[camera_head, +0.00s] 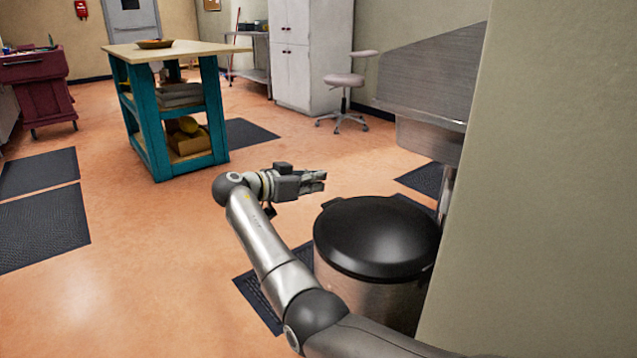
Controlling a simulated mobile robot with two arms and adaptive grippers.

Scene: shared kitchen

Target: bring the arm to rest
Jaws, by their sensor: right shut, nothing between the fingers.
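My right arm comes in from the bottom right and bends at the elbow. Its forearm reaches up and away, left of the trash bin. My right gripper (318,181) is shut and empty, pointing to the right in the air. It shows above the bin's black lid (377,236) in the picture, apart from it. My left gripper is not in view.
The metal trash bin (370,300) stands beside a beige wall (540,200) on the right. A metal sink (425,136) is behind it. A teal table (147,125) stands at the back left, and a stool (344,80) near white cabinets (300,50). Open floor lies at left.

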